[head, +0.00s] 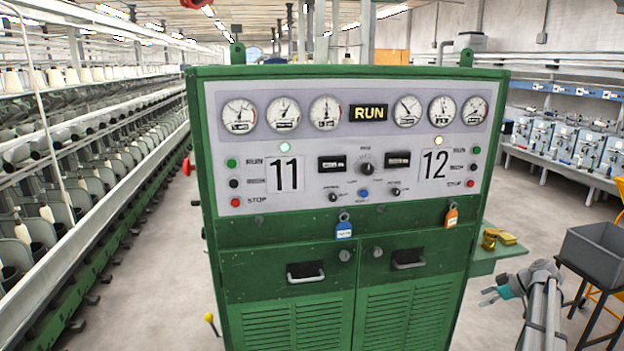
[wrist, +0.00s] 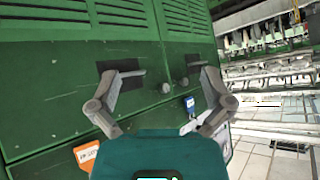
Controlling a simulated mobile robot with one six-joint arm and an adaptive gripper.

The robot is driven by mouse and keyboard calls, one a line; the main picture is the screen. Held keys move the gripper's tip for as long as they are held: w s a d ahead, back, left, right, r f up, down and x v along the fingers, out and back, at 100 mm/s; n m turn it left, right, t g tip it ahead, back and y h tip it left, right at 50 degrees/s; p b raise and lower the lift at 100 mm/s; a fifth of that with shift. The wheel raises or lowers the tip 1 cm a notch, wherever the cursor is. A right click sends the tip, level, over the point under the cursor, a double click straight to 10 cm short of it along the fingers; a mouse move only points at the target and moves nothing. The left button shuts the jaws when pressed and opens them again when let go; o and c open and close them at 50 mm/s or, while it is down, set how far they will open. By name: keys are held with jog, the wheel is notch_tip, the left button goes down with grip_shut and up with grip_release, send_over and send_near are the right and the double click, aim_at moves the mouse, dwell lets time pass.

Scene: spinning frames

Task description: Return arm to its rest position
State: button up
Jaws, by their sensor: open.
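My gripper (head: 486,296) is at the lower right in the head view, beside the green control cabinet's right side. In the wrist view, its two grey fingers (wrist: 160,76) are spread wide with nothing between them. The green control cabinet (head: 285,236) fills the middle of the head view and lies behind the fingers in the wrist view (wrist: 60,60). Its panel shows a lit RUN sign (head: 369,113), gauges, and numbers 11 and 12. A blue tag (head: 344,229) and an orange tag (head: 451,216) hang below the panel.
A small green side shelf (head: 486,262) holds brass-coloured pieces (head: 492,238). A grey bin (head: 599,252) stands at right near my arm. A long spinning frame (head: 90,200) runs along the left. Blue-grey machines (head: 575,143) line the right. Open floor (head: 150,290) lies left of the cabinet.

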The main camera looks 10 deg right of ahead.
jog(key=s+a+f+m+g+h, duration=0.2)
jog(key=a, duration=0.9)
jog(key=s+a+f+m+g+h, duration=0.1)
jog(key=s+a+f+m+h, duration=0.15)
jog(key=a, duration=0.85)
jog(key=s+a+f+m+g+h, duration=0.1)
jog(key=s+a+m+g, duration=0.1)
jog(key=a, duration=1)
jog(key=s+a+m+h, duration=0.2)
jog(key=s+a+h, duration=0.1)
jog(key=s+a, duration=0.4)
jog(key=shift+s+a+f+m, duration=0.25)
jog(key=shift+a+f+m, duration=0.15)
jog(key=shift+a, duration=0.2)
